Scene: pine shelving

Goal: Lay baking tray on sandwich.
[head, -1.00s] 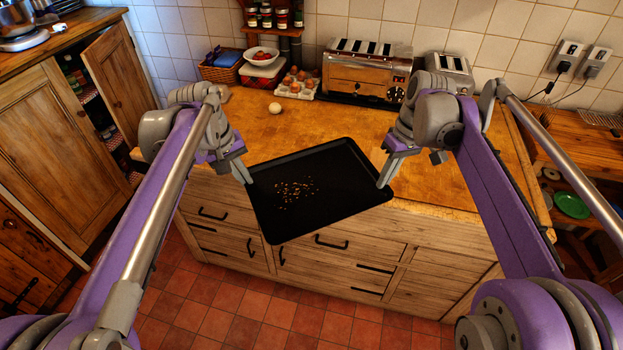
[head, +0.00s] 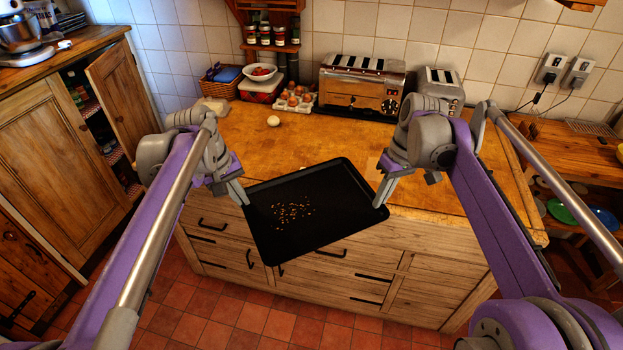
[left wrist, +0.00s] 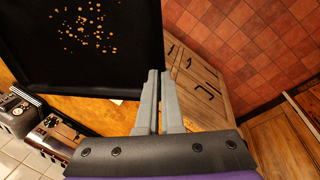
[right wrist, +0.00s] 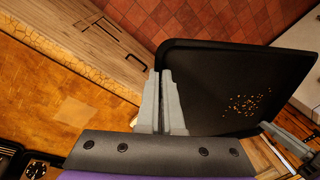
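The black baking tray (head: 325,225), with small crumbs on it, is held up in front of the counter edge, slightly tilted. My left gripper (head: 242,193) is shut on its left rim; the fingers also show in the left wrist view (left wrist: 160,102). My right gripper (head: 381,193) is shut on its right rim, shown too in the right wrist view (right wrist: 166,102). A pale flat square (head: 374,164) lies on the counter just behind the tray and also shows in the right wrist view (right wrist: 79,113). I cannot tell whether it is the sandwich; no other sandwich shows.
The wooden counter (head: 320,140) is mostly clear behind the tray. An egg (head: 273,121), an egg carton (head: 295,99), a toaster (head: 360,85) and a smaller toaster (head: 441,88) stand towards the back. A cupboard door (head: 121,88) hangs open at left.

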